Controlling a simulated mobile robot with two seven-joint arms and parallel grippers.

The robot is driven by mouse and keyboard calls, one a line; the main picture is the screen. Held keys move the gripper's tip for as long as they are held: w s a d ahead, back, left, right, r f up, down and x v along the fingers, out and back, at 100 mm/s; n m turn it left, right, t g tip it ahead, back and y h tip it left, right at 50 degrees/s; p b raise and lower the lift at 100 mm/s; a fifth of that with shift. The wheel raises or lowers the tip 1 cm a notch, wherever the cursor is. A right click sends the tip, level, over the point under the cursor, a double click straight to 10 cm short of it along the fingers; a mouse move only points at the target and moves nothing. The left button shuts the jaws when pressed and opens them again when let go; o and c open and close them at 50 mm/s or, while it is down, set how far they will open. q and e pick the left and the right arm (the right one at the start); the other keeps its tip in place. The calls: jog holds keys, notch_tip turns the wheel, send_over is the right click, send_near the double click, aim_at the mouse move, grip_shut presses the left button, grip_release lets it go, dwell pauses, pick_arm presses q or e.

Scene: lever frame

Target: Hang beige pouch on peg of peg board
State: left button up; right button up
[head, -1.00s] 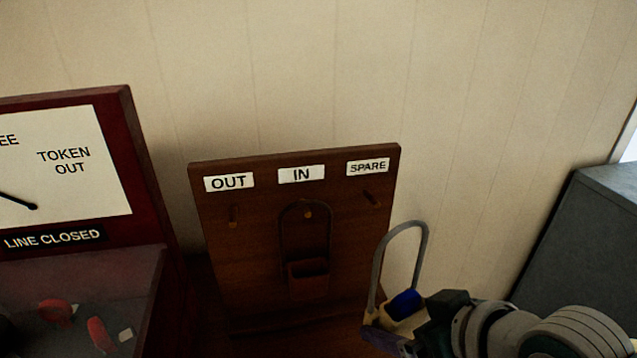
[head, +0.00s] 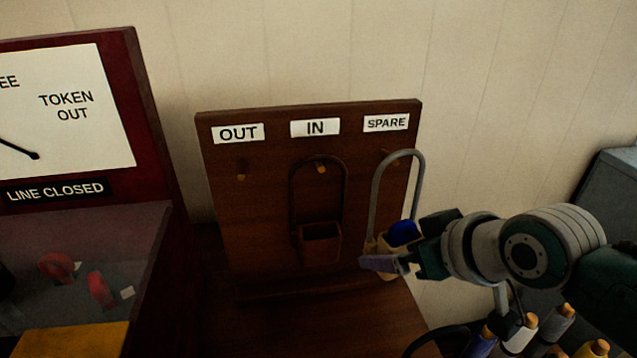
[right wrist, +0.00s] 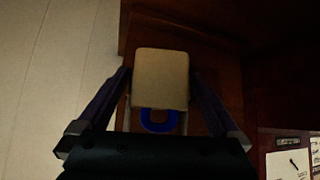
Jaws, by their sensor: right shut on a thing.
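The beige pouch (right wrist: 161,78) has a tall grey hoop (head: 373,200) and a blue thing (head: 403,232) inside it. My right gripper (head: 384,262) is shut on the pouch, with a finger on each side, and holds it upright in front of the right side of the peg board (head: 262,225). The hoop's top overlaps the SPARE peg (head: 388,156) in the head view; I cannot tell whether the peg is through the hoop. The OUT peg (head: 241,172) is bare. A brown pouch (head: 320,243) hangs on the IN peg (head: 320,168). My left gripper is not in view.
A dark red cabinet (head: 150,120) with a "LINE CLOSED" label stands left of the board. The brown wooden surface (head: 350,325) below the board is clear. Several orange-tipped handles (head: 557,322) stand at the lower right, near a grey cabinet (head: 610,190).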

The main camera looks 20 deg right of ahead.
jog(key=shift+w+d+f+b, duration=0.1)
jog(key=shift+w+d+b, duration=0.05)
jog(key=shift+w+b, duration=0.4)
jog(key=shift+w+d+f+b, duration=0.15)
jog(key=shift+w+b, duration=0.2)
jog(key=shift+w, duration=0.25)
jog(key=shift+w+d+f, duration=0.1)
jog(key=shift+w+f, duration=0.2)
jog(key=shift+w, duration=0.15)
